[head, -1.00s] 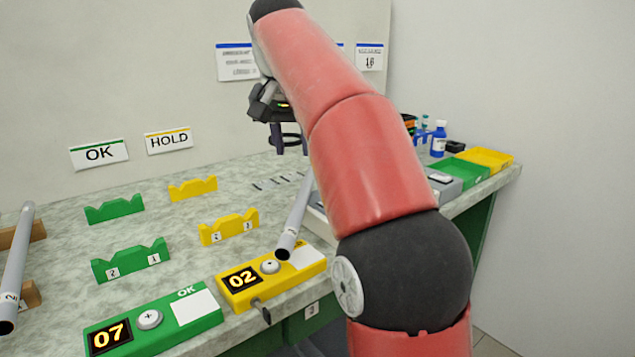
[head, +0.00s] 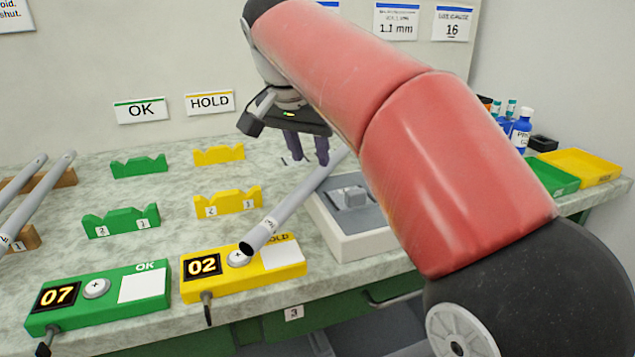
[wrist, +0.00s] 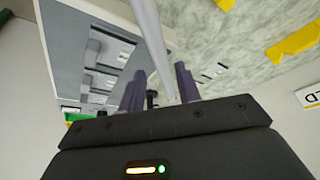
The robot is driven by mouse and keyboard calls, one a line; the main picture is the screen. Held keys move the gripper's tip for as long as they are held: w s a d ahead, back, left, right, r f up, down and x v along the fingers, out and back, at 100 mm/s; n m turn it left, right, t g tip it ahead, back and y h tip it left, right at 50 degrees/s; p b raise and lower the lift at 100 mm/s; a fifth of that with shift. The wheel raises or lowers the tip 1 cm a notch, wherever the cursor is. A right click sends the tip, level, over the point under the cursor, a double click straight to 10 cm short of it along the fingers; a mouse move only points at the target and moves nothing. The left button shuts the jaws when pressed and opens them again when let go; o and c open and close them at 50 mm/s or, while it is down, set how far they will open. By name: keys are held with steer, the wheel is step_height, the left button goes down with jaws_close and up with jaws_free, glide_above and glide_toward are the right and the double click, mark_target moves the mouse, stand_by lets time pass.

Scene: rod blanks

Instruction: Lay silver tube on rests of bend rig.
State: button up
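A silver tube (head: 290,205) lies diagonally, its near end over the yellow HOLD box beside the round button. Its far end is hidden behind my arm. In the wrist view the tube (wrist: 155,45) runs down between the two fingers, with a gap beside the left finger. My gripper (head: 308,162) has its fingers apart, with the tips just above and behind the tube in the head view. It also shows in the wrist view (wrist: 159,90). A grey unit with a pale edge (head: 345,245), possibly the bend rig, stands right of the tube; its rests cannot be made out.
Two tubes (head: 45,190) lie on a brown rack (head: 65,179) at left. Green rests (head: 122,222) and yellow rests (head: 228,203) stand mid-bench. A green OK box (head: 120,300) and the yellow HOLD box (head: 225,285) line the front edge. Green and yellow trays (head: 580,165) are at right.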

mark_target(312, 176)
steer(key=x, duration=0.4)
steer(key=shift+s+a+f+b, duration=0.15)
steer(key=shift+s+f+b, duration=0.2)
steer(key=shift+f, duration=0.1)
steer(key=c, duration=0.7)
jaws_close()
steer(key=shift+r, duration=0.2)
